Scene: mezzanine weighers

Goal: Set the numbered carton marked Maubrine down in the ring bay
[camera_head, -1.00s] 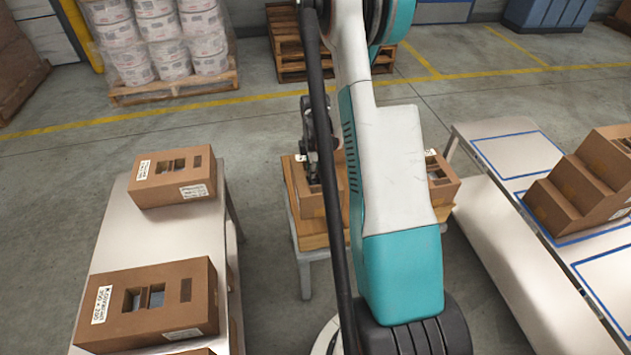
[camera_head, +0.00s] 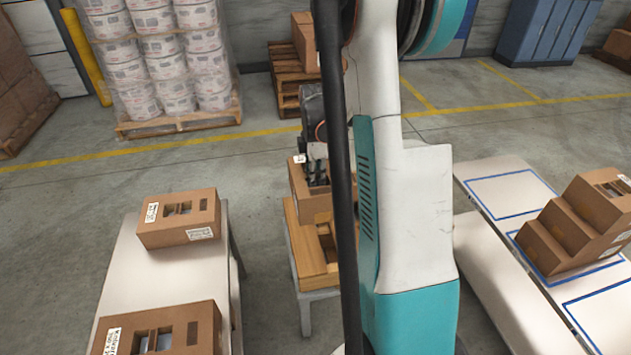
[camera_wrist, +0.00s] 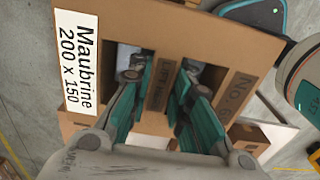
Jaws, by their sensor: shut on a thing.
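The carton marked Maubrine (camera_wrist: 225,45) is brown cardboard with a white label reading "Maubrine 200 x 150" and "No. 6" printed on its top. My gripper (camera_wrist: 158,76) has its fingers in the carton's two top openings, shut on the strip between them. Bays outlined in blue (camera_head: 502,178) lie on the right-hand table; no ring mark can be made out.
Two cartons (camera_head: 180,220) (camera_head: 200,318) stand on the left table (camera_head: 125,270). A wrapped pallet of tubs (camera_head: 165,65) and wooden pallets (camera_head: 288,90) stand behind on the floor.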

